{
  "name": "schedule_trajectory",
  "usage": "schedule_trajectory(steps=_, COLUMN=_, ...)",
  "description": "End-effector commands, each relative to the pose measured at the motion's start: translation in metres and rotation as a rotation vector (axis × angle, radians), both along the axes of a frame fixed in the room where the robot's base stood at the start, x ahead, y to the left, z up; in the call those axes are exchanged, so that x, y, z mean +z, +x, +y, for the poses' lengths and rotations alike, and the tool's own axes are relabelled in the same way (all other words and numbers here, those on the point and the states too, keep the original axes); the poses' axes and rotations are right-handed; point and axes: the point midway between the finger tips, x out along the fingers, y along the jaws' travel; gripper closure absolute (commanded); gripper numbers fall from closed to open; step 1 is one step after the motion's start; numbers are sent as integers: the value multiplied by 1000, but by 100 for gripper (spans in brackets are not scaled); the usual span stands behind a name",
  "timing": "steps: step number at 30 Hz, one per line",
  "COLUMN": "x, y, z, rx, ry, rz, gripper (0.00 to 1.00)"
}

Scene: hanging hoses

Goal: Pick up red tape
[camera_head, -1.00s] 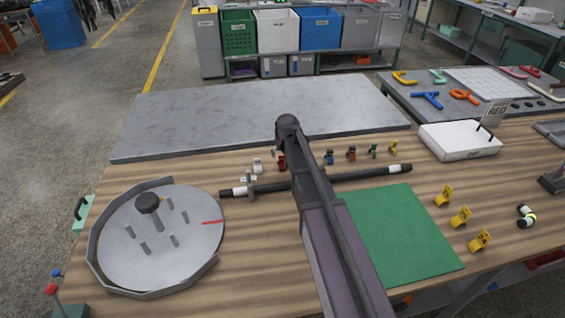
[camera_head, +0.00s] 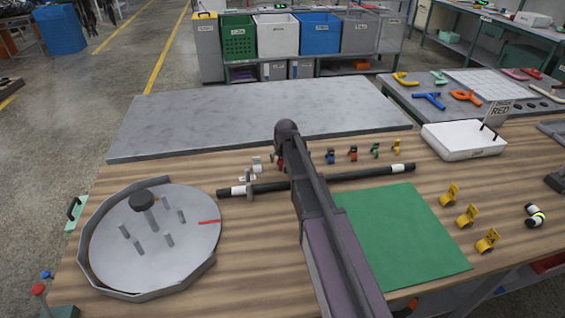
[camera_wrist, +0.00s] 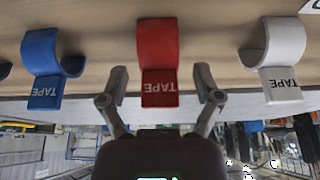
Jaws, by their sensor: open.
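The red tape (camera_wrist: 158,60) stands in the middle of the wrist view, its "TAPE" label upside down there. My gripper (camera_wrist: 160,84) is open, with one finger on each side of the label end of the red tape. I see a gap on both sides; whether the fingers touch it in depth I cannot tell. In the head view only a sliver of the red tape (camera_head: 281,163) shows beside my arm, which hides the gripper's fingers.
A blue tape (camera_wrist: 42,65) and a white tape (camera_wrist: 283,60) stand on either side. A long dark rod (camera_head: 365,174) lies in front of the tape row. A round grey plate with pegs (camera_head: 180,247) is at left, a green mat (camera_head: 405,240) at right.

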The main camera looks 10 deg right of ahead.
Motion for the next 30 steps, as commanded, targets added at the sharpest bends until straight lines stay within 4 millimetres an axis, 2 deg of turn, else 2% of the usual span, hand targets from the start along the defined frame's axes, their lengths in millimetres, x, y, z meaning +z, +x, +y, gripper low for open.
schedule_trajectory(steps=11, x=0, y=0, z=0, rx=0, ry=0, rz=0, gripper=17)
schedule_trajectory(steps=18, x=0, y=0, z=0, rx=0, ry=0, rz=0, gripper=76)
schedule_trajectory(steps=30, x=0, y=0, z=0, rx=0, ry=0, rz=0, gripper=78)
